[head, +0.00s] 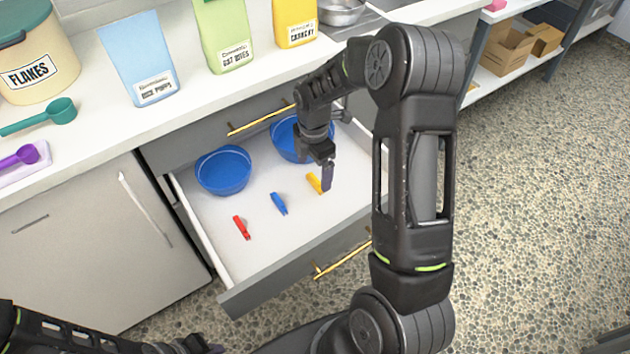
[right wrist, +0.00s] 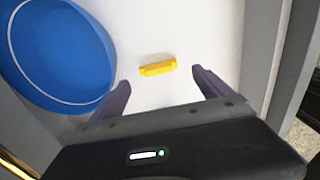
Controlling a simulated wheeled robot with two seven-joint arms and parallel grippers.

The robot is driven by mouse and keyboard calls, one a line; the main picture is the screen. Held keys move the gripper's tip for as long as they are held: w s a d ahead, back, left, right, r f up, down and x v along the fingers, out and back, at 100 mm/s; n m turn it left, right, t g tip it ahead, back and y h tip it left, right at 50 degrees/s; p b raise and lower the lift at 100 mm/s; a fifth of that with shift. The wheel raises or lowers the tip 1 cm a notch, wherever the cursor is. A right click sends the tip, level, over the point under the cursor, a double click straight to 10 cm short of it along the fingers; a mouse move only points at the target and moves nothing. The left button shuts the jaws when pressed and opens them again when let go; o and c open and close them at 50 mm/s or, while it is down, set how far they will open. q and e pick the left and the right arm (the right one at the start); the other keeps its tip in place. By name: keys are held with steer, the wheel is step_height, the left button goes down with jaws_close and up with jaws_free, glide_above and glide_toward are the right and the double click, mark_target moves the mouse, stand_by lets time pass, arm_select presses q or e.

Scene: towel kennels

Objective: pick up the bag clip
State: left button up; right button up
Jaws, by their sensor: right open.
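Three bag clips lie on the white floor of an open drawer: a red clip (head: 241,227), a blue clip (head: 279,203) and a yellow clip (head: 314,183). My right gripper (head: 327,178) is over the drawer beside the yellow clip, partly in front of it in the head view. In the right wrist view the yellow clip (right wrist: 158,68) lies beyond and between the two spread fingertips of the right gripper (right wrist: 160,85), with nothing held. My left arm shows at the lower left of the head view, and its fingers cannot be made out.
Two blue bowls stand at the back of the drawer, one at left (head: 222,171) and one partly behind my right arm (head: 287,139). The drawer's front panel (head: 290,272) and side walls bound the space. The counter above holds bags, a canister and scoops.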

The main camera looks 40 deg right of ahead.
mark_target(313, 179)
step_height(313, 179, down, 5)
steer(key=shift+r, duration=0.1)
steer(key=shift+w, duration=0.1)
steer(key=shift+c, duration=0.2)
stand_by(0.4)
steer(key=c, duration=1.4)
